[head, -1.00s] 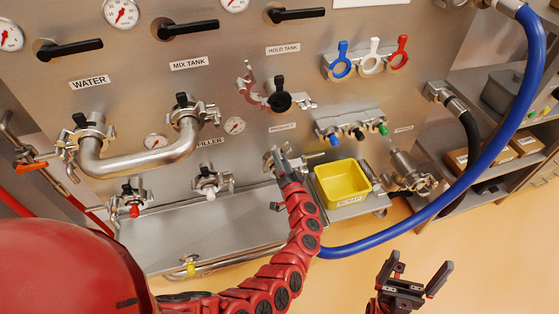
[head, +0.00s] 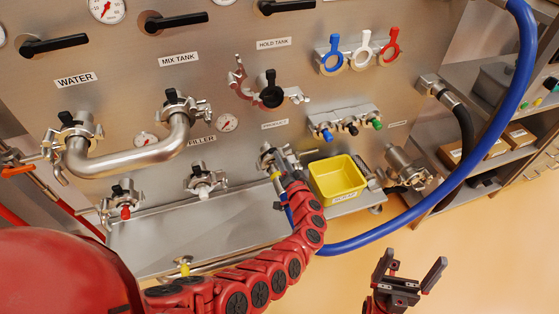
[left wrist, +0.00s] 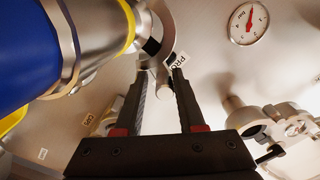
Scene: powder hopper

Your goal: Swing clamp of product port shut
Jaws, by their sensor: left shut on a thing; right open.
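The product port (head: 266,157) is a steel fitting low on the panel under its small label. My left gripper (head: 277,160) is at this port and hides much of it and its clamp. In the left wrist view, the left gripper's fingertips (left wrist: 160,74) are on a small pale metal part of the clamp (left wrist: 162,84), beside the label reading "PRO". A blue hose end (left wrist: 95,45) with a metal ferrule and yellow ring is right beside the fingers, at the port. Whether the clamp encloses the joint is hidden. My right gripper (head: 410,264) is open and empty at lower right.
A yellow bin (head: 338,178) stands on a small shelf just right of the port. A long blue hose (head: 465,172) loops past on the right. An open reddish clamp (head: 238,82) hangs at the hold tank port. A steel pipe bend (head: 130,158) projects at left.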

